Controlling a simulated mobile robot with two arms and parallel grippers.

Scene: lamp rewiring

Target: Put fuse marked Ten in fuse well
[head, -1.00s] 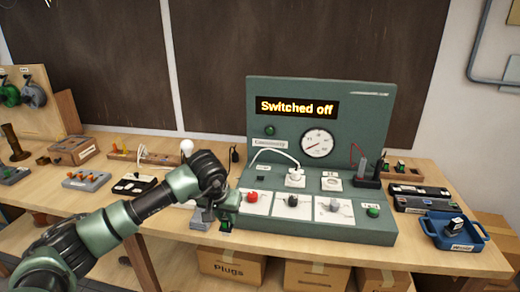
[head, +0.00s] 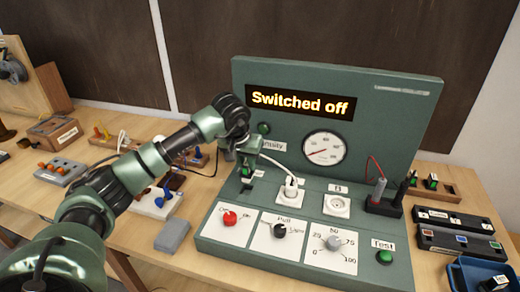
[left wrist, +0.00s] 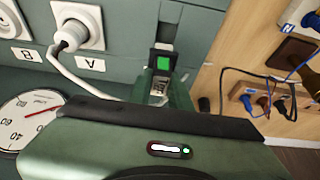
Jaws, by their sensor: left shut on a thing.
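My left gripper (head: 247,158) is shut on a small dark fuse with a green face (head: 246,171), at the left part of the green test panel (head: 218,225). In the left wrist view the fuse's bright green face (left wrist: 163,63) shows between the fingers (left wrist: 161,80). No marking is readable on it. The fuse is close to the panel, left of the white plug (head: 290,187). I cannot tell whether it touches the panel or sits in an opening. My right gripper is not in view.
The plug's white cable (head: 272,158) loops close to my left gripper. A red knob (head: 229,218) is below it. A wooden rack (head: 448,192) with green-topped pieces stands at right, beside dark cases (head: 455,220) and a blue tray (head: 456,272). A grey block (head: 173,235) lies left of the panel.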

